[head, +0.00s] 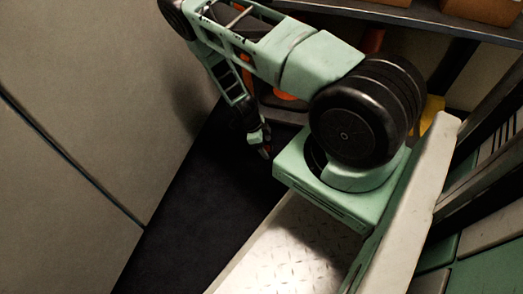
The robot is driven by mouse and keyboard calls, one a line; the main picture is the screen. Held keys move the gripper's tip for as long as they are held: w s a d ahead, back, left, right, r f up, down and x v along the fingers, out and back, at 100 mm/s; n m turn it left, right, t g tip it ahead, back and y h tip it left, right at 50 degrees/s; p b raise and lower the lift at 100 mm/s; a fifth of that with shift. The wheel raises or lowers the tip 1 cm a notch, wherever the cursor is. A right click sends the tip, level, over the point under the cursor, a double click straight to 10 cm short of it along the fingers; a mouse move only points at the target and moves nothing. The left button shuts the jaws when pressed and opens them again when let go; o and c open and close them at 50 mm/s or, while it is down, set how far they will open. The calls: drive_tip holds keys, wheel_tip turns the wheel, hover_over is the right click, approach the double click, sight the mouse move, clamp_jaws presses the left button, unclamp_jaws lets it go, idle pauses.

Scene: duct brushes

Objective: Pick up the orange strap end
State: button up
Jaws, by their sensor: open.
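My gripper (264,148) is at the lower end of my pale green arm, small in the head view, pointing down over the dark floor. Its jaws are open; nothing clearly shows held between them. A small orange-red spot shows at its fingertips; I cannot tell whether it is part of the gripper or a strap. An orange curved piece (286,98) shows behind my arm, mostly hidden by it. I cannot tell whether this is the orange strap end, and no strap end is clearly seen.
A plain beige wall panel (90,110) fills the left. A dark shelf (400,18) with brown boxes (480,10) is at the top right. An orange post (373,40) stands below it. Dark floor (190,215) lies clear between the wall and my base.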

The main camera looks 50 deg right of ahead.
drive_tip(key=c, duration=1.1)
drive_tip(key=shift+c, duration=0.2)
drive_tip(key=shift+r, duration=0.15)
